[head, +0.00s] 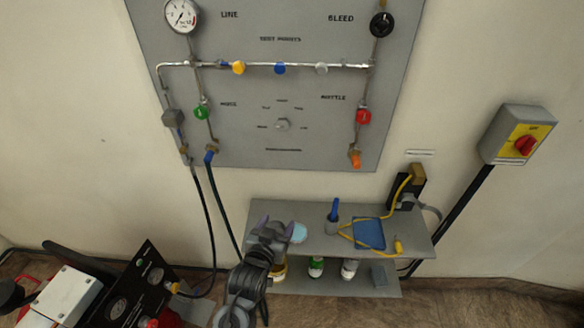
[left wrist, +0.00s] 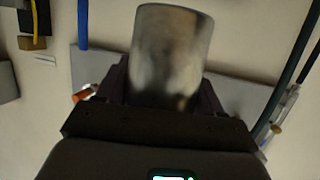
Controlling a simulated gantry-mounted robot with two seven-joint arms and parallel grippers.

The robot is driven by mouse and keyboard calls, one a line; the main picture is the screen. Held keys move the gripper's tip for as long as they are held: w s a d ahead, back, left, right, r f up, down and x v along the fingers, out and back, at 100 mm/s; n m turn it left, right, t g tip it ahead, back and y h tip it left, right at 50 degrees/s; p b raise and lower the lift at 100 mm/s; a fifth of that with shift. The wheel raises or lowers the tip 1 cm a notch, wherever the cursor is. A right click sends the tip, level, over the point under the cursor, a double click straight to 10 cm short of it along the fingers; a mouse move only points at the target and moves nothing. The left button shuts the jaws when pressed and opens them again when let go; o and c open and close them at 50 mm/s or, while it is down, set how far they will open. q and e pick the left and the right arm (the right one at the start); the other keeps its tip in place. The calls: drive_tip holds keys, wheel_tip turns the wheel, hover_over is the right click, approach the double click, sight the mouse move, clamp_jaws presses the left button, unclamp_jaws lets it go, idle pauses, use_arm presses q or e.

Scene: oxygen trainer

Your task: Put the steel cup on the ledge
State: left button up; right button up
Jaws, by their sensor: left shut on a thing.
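The steel cup (left wrist: 170,55) fills the upper middle of the left wrist view, with a smooth, dull metal side. My left gripper (head: 270,232) is shut on it; its dark fingers flank the cup in the left wrist view. In the head view the gripper is at the left end of the ledge (head: 318,243), a grey shelf below the wall panel. The cup's body is not clear there behind the gripper. I cannot tell whether the cup touches the ledge. My right gripper is not in view.
On the ledge are a pale blue round thing (head: 299,232), a blue upright tool (head: 334,212), a blue pad (head: 369,233) and a yellow cable (head: 398,190). Several bottles, one green (head: 316,267), stand on the lower shelf. Dark hoses (head: 212,205) hang left of the ledge.

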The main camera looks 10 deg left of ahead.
use_arm(q)
drive_tip(key=shift+s+d+f, duration=0.15)
drive_tip(key=shift+s+f, duration=0.05)
drive_tip(key=shift+s, duration=0.2)
drive_tip(key=s+f, duration=0.2)
drive_tip(key=f, duration=0.1)
drive_tip(key=shift+a, duration=0.3)
drive_tip(key=s+a+y, duration=0.1)
drive_tip(key=s+a, duration=0.5)
drive_tip(key=s, duration=0.1)
drive_tip(key=s+a+r+p, duration=0.1)
drive_tip(key=s+r+p, duration=0.1)
drive_tip(key=r+p, duration=1.2)
drive_tip(key=s+r+n+p, duration=0.1)
drive_tip(key=s+r+p, duration=0.1)
drive_tip(key=r+p, duration=1.3)
drive_tip(key=p, duration=0.3)
drive_tip(key=shift+a+r+p, duration=0.2)
drive_tip(key=shift+a+p, duration=0.15)
drive_tip(key=shift+a, duration=0.05)
drive_tip(key=shift+a, duration=0.1)
